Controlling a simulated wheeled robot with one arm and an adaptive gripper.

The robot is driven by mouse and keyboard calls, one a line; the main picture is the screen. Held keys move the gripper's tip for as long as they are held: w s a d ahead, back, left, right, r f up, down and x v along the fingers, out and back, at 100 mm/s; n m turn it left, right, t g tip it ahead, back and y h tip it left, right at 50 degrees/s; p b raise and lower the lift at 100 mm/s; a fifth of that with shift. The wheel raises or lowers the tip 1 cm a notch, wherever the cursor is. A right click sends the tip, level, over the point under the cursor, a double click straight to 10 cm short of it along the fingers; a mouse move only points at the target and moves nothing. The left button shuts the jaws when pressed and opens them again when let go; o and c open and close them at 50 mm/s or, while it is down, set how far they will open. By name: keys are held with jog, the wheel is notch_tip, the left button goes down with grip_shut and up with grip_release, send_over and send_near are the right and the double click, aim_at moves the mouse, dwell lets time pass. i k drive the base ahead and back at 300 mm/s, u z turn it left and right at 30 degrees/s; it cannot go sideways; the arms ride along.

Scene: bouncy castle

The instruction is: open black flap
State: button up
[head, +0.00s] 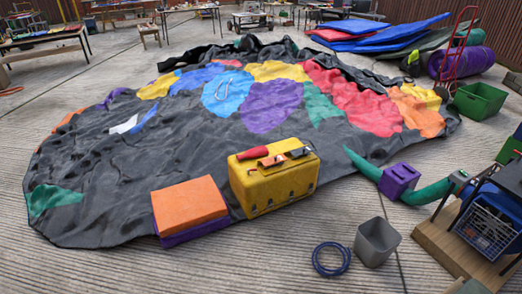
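A deflated bouncy castle lies spread on the grooved floor, mostly black sheet (105,185) with patches of several colours. At its back edge the black material is bunched in raised folds (235,50). I cannot tell which part of the black sheet is the black flap, or whether it is folded over or open. My gripper is not in view.
A yellow toolbox (274,191) and an orange-purple block (189,208) stand on the front edge of the sheet. A green tube (428,192) with a purple box (399,181) leads off right. A grey bin (377,243) and blue hose coil (331,259) lie in front. Bare floor is at front left.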

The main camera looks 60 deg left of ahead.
aim_at(304, 149)
jog(key=u, duration=2.05)
jog(key=i, duration=2.85)
jog(key=z, duration=1.1)
jog(key=i, duration=0.55)
jog(key=u, duration=1.95)
